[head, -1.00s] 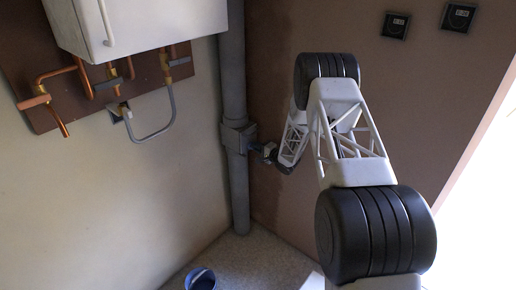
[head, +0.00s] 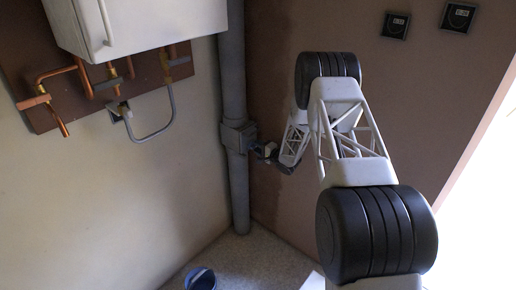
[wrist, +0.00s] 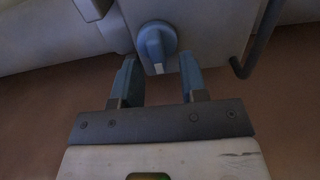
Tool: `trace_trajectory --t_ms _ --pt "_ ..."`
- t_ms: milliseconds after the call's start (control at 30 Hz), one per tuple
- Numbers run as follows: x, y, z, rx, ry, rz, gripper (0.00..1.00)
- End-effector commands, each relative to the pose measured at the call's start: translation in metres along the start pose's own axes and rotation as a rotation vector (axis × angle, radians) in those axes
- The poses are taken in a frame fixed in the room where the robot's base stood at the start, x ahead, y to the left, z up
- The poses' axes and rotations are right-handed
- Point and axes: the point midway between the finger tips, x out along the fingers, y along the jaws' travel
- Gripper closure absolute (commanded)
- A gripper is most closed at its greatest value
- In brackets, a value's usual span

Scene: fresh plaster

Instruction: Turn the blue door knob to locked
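The blue knob (wrist: 157,42) is round with a raised grip bar and a pale mark at its lower end. It sits on a grey box (wrist: 205,25), which shows in the head view on the grey vertical pipe (head: 238,137). In the wrist view my gripper (wrist: 158,75) is open, with its two blue fingers apart, one on each side below the knob. The fingertips are close to the knob, and no contact is visible. In the head view my gripper (head: 262,150) is small and dark beside the box, and the knob cannot be made out.
A dark bent bar (wrist: 262,40) runs beside the box on the right in the wrist view. The head view shows a white cabinet (head: 140,22), copper pipes (head: 65,85) on a brown board, and a blue bucket (head: 200,279) on the floor. Two dark wall plates hang upper right.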

Motion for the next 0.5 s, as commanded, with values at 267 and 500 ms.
trace_trajectory --t_ms 267,500 --pt "-0.029 0.001 0.000 0.001 0.001 0.001 0.61" --pt "-0.058 0.000 0.000 0.001 0.002 0.001 0.61"
